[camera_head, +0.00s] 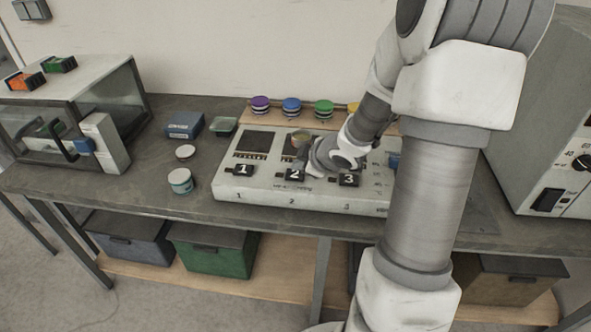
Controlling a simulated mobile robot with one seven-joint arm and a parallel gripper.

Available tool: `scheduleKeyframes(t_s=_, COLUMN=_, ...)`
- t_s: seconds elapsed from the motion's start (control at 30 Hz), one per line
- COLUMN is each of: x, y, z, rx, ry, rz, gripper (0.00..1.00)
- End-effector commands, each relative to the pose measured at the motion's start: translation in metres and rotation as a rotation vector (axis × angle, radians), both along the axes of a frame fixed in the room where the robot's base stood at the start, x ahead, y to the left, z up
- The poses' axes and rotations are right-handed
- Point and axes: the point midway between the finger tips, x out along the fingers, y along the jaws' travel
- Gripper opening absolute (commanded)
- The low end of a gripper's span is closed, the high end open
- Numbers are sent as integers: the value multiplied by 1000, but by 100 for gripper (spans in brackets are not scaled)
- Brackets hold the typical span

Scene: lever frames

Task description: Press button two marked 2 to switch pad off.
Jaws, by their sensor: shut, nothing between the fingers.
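A white control box (264,198) stands on the grey bench, with black numbered buttons along its front. Button two (294,175), marked 2, sits in the middle, between button one (243,170) and button three (349,180). My gripper (308,172) is shut and empty, pointing down at the box just right of button two. I cannot tell whether its tips touch the button. My arm hides the right part of the box.
A white jar (180,181) and a lid (185,152) lie left of the box. A blue box (185,125) stands behind them. Lidded coloured jars, including a purple one (260,104), line the back. A glass-fronted cabinet (75,110) is at left, a large appliance (545,110) at right.

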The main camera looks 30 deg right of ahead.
Motion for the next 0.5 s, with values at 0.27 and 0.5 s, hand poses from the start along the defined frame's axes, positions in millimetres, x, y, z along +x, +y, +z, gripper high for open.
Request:
scheduleKeyframes(t_s=0.27, x=0, y=0, z=1, rx=0, ry=0, rz=0, gripper=0)
scheduleKeyframes(t_s=0.5, x=0, y=0, z=15, rx=1, ry=0, rz=-1, gripper=0)
